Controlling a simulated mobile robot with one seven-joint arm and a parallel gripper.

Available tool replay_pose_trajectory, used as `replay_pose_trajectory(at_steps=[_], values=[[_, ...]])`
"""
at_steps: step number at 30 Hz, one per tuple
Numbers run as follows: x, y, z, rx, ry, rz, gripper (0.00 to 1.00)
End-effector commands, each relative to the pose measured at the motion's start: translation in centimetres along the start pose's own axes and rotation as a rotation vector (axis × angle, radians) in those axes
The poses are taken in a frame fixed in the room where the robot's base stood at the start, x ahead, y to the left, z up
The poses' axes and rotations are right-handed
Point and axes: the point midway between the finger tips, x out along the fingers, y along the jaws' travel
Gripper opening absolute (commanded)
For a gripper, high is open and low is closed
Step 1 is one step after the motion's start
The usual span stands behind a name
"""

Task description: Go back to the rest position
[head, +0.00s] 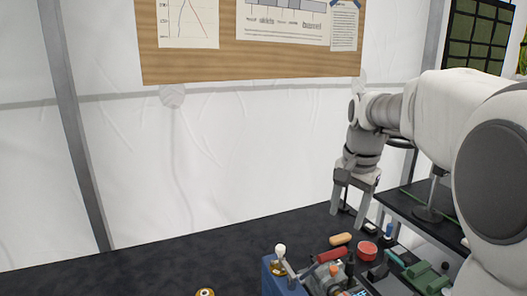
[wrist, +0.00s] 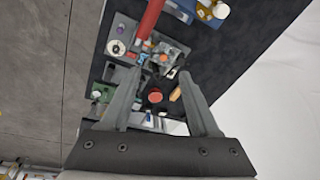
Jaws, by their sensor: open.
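My gripper (head: 350,208) hangs from my raised arm at the right of the head view, fingers pointing down. It is open and nothing shows between its fingers. In the wrist view my gripper (wrist: 157,80) has its two fingers spread apart, with the cluttered dark table (wrist: 235,55) well below. The fingers touch nothing that I can see.
Below my gripper are a red bowl-like item (head: 367,250), a tan rounded piece (head: 341,239), a red cylinder (head: 329,254), a blue box (head: 275,285) and green parts (head: 425,277). A dark shelf (head: 420,215) stands right. The table's left is mostly clear.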

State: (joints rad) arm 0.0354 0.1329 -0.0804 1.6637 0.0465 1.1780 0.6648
Motion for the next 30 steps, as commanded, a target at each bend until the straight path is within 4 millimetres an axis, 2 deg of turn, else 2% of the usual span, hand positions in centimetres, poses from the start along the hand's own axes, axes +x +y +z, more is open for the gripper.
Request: replay_pose_trajectory(at_steps=[3, 8, 13, 18, 24, 30], values=[[-1.9, 1.7, 3.0, -0.112, 0.035, -0.034, 0.62], [-3.4, 4.2, 6.9, -0.264, 0.088, -0.07, 0.62], [-3.9, 7.1, 11.1, -0.427, 0.149, -0.098, 0.62], [-3.4, 10.0, 14.9, -0.587, 0.218, -0.114, 0.62], [-2.0, 12.5, 18.1, -0.732, 0.284, -0.117, 0.62], [-1.2, 13.5, 19.2, -0.789, 0.31, -0.115, 0.62]])
